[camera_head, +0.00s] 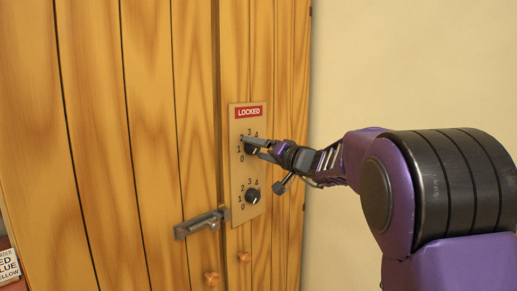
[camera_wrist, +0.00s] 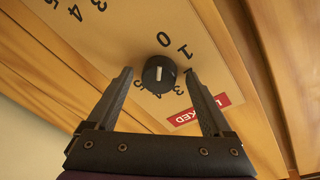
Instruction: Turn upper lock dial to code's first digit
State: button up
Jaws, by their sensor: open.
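The upper lock dial (camera_head: 249,149) is a round black knob on a tan plate (camera_head: 235,177), beneath a red LOCKED sign (camera_head: 249,112). In the wrist view the dial (camera_wrist: 159,74) has a white mark on its face; which digit it points to I cannot tell for sure. Printed digits ring it, some hidden by a finger. My gripper (camera_wrist: 158,76) is open, with one finger on each side of the dial and a small gap showing beside it. In the head view my gripper (camera_head: 257,147) partly covers the upper dial.
A similar lower dial (camera_head: 252,196) sits below on the same plate. A metal latch (camera_head: 202,223) and wooden knobs (camera_head: 211,279) are on the planked wooden door (camera_head: 95,130). A partly cut-off sign (camera_head: 8,266) with colour words stands at the left edge.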

grip_shut()
dwell(0.4)
jog(key=shift+d+m, duration=0.1)
jog(key=shift+m, duration=0.2)
jog(key=m+b, duration=0.1)
jog(key=m, duration=0.5)
jog(key=m+g, duration=0.1)
jog(key=shift+r+m+p, duration=0.25)
jog(key=shift+m+p, duration=0.05)
jog(key=shift+w+r+m+g+p, duration=0.1)
jog(key=shift+m+g+p, duration=0.3)
jog(key=shift+m+p, duration=1.25)
jog(key=shift+w+m+g+p, duration=0.1)
jog(key=shift+m+g+p, duration=0.6)
jog(key=shift+m, duration=1.65)
jog(key=shift+t+p, duration=0.3)
